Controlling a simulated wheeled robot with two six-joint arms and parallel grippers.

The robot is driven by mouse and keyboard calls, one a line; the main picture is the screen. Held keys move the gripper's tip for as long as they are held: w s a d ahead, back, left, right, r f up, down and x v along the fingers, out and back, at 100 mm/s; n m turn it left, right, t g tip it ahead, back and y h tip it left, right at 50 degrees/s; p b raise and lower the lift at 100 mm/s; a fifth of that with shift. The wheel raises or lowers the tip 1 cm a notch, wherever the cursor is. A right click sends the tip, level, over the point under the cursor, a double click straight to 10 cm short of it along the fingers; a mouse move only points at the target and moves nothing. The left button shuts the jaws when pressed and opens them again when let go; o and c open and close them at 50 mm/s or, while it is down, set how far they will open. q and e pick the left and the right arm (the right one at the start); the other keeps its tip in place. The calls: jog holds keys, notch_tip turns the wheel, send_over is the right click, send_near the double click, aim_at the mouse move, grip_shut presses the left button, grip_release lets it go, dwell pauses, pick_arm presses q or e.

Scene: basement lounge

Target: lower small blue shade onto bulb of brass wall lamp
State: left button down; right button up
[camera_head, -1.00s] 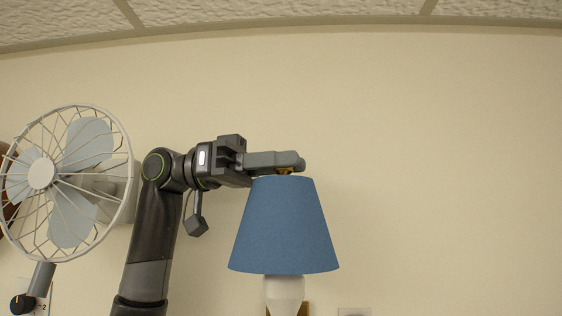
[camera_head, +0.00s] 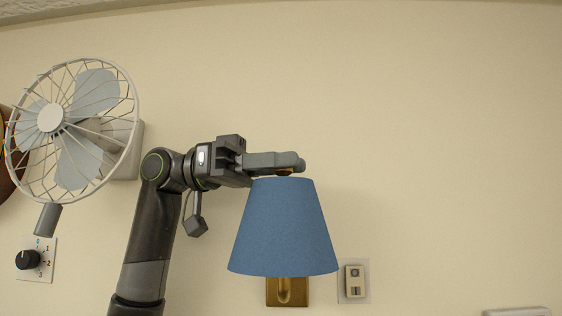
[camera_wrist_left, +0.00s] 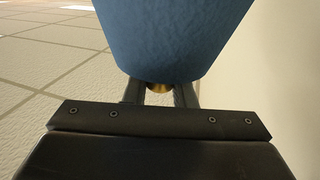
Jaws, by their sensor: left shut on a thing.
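The small blue shade (camera_head: 283,228) hangs upright, wide end down, from my left gripper (camera_head: 290,162), which is shut on the brass top piece of the shade (camera_wrist_left: 158,86). The brass wall lamp (camera_head: 287,291) shows just below the shade's lower rim, at the middle. Its bulb is hidden by the shade, and I cannot tell whether the two touch. In the left wrist view the shade (camera_wrist_left: 172,35) fills the upper middle beyond the fingers. My right gripper is not in view.
A wall fan (camera_head: 72,130) is at the left, with a dial switch (camera_head: 28,260) below it. A small wall plate with a switch (camera_head: 354,281) is right of the lamp. The wall above and right of the shade is clear.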

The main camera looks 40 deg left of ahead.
pick_arm(q)
jog(key=shift+f, duration=0.45)
jog(key=c, duration=1.1)
grip_release()
notch_tip(320, 180, up, 10)
jog(key=shift+p, duration=0.4)
